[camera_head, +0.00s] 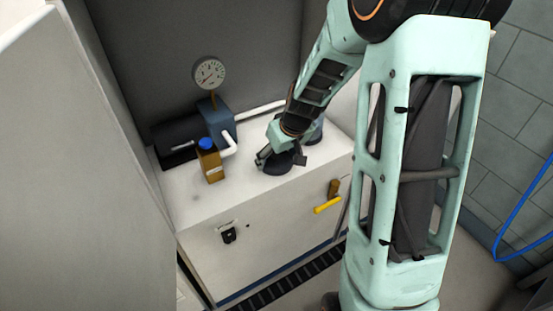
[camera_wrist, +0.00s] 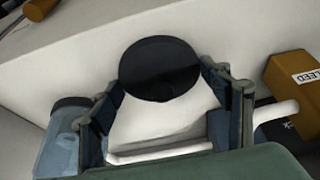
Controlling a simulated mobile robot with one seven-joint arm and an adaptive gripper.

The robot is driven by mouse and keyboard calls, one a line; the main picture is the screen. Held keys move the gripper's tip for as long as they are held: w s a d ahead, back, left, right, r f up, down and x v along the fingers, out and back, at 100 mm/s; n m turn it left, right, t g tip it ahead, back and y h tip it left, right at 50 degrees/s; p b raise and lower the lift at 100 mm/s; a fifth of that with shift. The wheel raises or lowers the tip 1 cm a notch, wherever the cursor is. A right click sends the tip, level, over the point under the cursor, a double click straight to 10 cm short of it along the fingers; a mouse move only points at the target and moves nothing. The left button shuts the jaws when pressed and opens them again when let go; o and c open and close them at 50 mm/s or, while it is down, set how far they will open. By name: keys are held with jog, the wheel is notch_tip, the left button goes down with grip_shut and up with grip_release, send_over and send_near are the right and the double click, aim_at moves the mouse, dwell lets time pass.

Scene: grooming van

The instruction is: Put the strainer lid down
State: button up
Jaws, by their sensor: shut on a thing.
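The strainer lid appears to be the dark round disc (camera_wrist: 160,68) in the wrist view, held between my fingertips. In the head view the dark lid (camera_head: 277,165) is low over the white cabinet top (camera_head: 190,207), partly covered by my gripper (camera_head: 282,154). I cannot tell whether it touches the top. My gripper also shows in the wrist view (camera_wrist: 160,78), shut on the lid. A blue-grey cylinder (camera_wrist: 70,125), perhaps the strainer body, stands beside my left finger in the wrist view; in the head view it is mostly behind my arm.
A brown bottle with a blue cap (camera_head: 209,163) stands left of the lid, near a blue pump block (camera_head: 217,121) with a gauge (camera_head: 208,74) and white pipes. A yellow-handled valve (camera_head: 327,204) sticks out of the cabinet front. The top's front left is clear.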

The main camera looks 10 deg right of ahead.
jog(key=shift+f, duration=0.2)
jog(key=o, duration=1.2)
jog(key=shift+r, duration=0.1)
jog(key=shift+c, duration=0.2)
jog(key=shift+r, duration=0.1)
jog(key=shift+r, duration=0.25)
jog(key=p+v, duration=0.2)
jog(key=v, duration=0.9)
jog(key=shift+s+r, duration=0.25)
jog(key=shift+r, duration=0.05)
jog(key=shift+d, duration=0.1)
